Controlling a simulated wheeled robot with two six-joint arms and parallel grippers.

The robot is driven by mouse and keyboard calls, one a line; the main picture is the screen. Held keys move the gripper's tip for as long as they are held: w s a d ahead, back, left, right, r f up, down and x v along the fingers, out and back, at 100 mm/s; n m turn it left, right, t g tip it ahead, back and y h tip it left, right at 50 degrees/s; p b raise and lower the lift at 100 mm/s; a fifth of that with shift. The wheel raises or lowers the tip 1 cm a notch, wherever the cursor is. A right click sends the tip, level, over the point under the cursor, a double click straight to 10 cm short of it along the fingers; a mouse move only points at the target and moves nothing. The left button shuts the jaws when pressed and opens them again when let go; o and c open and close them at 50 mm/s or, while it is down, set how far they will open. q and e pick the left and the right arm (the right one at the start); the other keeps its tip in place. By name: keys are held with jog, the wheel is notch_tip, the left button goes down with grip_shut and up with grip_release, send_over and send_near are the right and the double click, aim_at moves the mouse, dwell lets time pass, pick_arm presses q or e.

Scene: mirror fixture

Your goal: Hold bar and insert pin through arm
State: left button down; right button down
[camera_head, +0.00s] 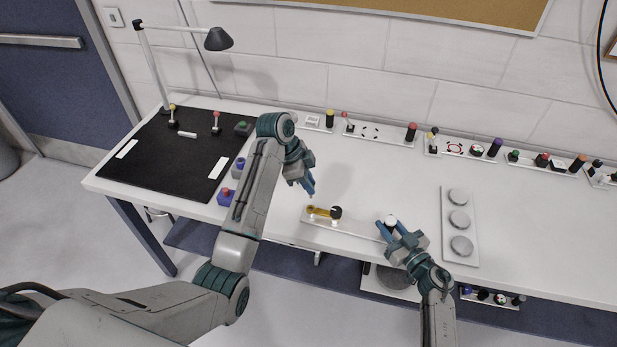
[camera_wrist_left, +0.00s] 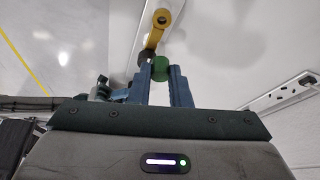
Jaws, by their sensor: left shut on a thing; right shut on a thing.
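The pale bar (camera_head: 345,227) lies along the table's front edge. A yellow arm (camera_head: 318,211) with a round end and a black knob (camera_head: 336,212) sit on it. The yellow arm (camera_wrist_left: 155,37) also shows in the left wrist view, just beyond the fingertips. My left gripper (camera_head: 311,194) is above and behind the yellow arm. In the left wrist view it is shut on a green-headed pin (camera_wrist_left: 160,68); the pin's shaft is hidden. My right gripper (camera_head: 388,227) is shut at the bar's right end, by a white round knob (camera_head: 391,219); the exact contact is hidden.
A white plate with several grey discs (camera_head: 459,220) lies right of the right gripper. A black mat (camera_head: 165,165) with a lamp (camera_head: 218,40) is at the left. Panels with coloured knobs (camera_head: 380,131) line the wall. The table's middle is clear.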

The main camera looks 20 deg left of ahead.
aim_at(313, 208)
pick_arm(q)
jog(key=shift+f, duration=1.8)
jog(key=shift+f, duration=2.1)
jog(key=c, duration=1.3)
grip_release()
jog(key=v, duration=1.2)
jog(key=shift+o, duration=1.2)
